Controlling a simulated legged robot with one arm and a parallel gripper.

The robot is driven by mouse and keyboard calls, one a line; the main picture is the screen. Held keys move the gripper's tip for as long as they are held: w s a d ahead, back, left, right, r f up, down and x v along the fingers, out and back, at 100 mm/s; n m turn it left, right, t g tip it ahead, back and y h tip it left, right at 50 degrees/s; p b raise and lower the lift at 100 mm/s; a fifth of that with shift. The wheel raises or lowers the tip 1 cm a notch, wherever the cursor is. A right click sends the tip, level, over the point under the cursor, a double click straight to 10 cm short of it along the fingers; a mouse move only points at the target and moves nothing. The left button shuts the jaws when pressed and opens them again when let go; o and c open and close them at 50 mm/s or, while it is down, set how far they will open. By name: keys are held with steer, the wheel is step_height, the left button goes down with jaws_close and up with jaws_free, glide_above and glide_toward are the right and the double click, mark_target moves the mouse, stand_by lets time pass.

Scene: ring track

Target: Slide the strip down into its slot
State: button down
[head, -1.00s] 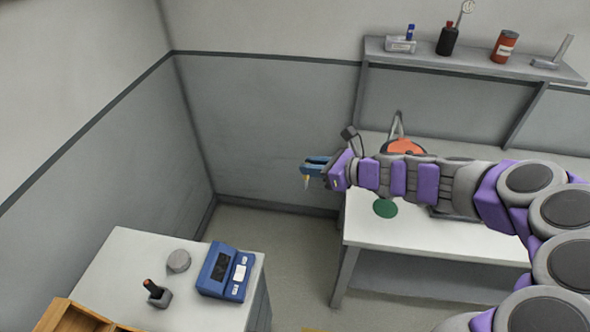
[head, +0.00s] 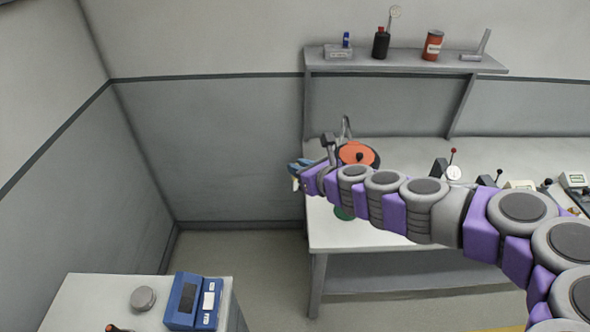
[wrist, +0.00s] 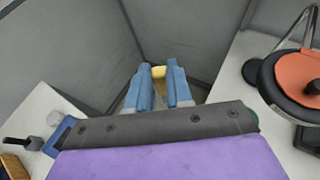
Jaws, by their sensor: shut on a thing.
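My gripper (head: 296,168) is at the far end of my arm, left of centre in the head view, over the gap between the two tables. In the wrist view its blue fingers (wrist: 158,84) are shut on a small yellowish strip (wrist: 158,71), seen crosswise between the fingertips. In the head view the strip (head: 296,184) shows only as a pale end hanging below the fingers. A blue device (head: 194,301) with a dark panel and a light panel stands on the near left table, well apart from the gripper. I cannot make out a slot.
A grey puck (head: 143,299) sits beside the blue device on the left table (head: 90,290). An orange round thing (head: 358,153) stands on the right table (head: 420,262) behind my arm. A wall shelf (head: 400,66) holds bottles. Floor (head: 255,262) is open between the tables.

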steer(key=w+d+r+m+t+h, duration=0.1)
steer(key=w+d+m+h, duration=0.1)
steer(key=d+m+h, duration=0.3)
steer(key=w+d+r+m+t+h, duration=0.1)
steer(key=w+d+r+m+h, duration=0.1)
steer(key=d+m+h, duration=0.3)
steer(key=d+h, duration=0.2)
steer(key=d, duration=0.1)
steer(key=shift+w+d+r+m, duration=0.25)
steer(key=shift+w+r+m, duration=0.05)
steer(key=shift+w+m, duration=0.1)
